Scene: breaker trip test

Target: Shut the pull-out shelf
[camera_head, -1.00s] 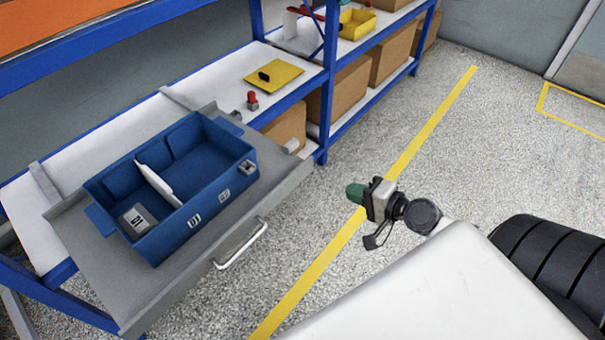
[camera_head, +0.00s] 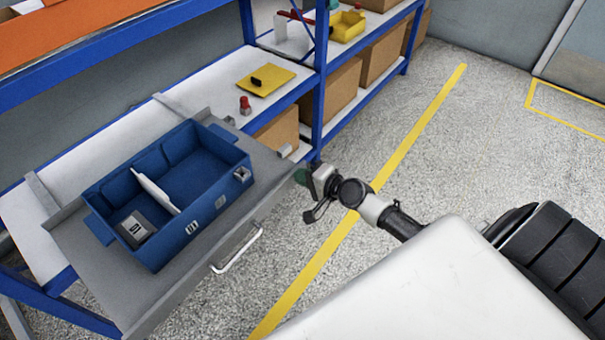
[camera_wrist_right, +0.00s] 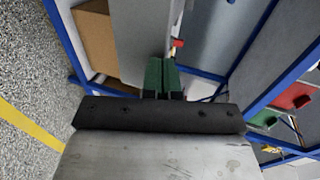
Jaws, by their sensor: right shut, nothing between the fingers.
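The grey pull-out shelf (camera_head: 85,262) sticks out from the blue rack at the left of the head view, with a pale bar handle (camera_head: 238,250) on its front edge. A blue divided bin (camera_head: 172,243) stands on it, holding a grey labelled block (camera_head: 134,228) and a white divider (camera_head: 155,190). My right gripper (camera_head: 301,176), with green fingers, is shut and empty near the shelf's far right front corner. In the right wrist view the shut fingers (camera_wrist_right: 160,76) overlap the grey shelf edge (camera_wrist_right: 143,35); I cannot tell whether they touch. My left gripper is not in view.
The rack has blue posts (camera_head: 318,85). A yellow plate (camera_head: 264,82) and a red-topped item (camera_head: 245,105) lie on the white rack board beyond the shelf. Cardboard boxes (camera_head: 335,95) fill the lower level. The floor in front is clear, with a yellow line (camera_head: 420,125).

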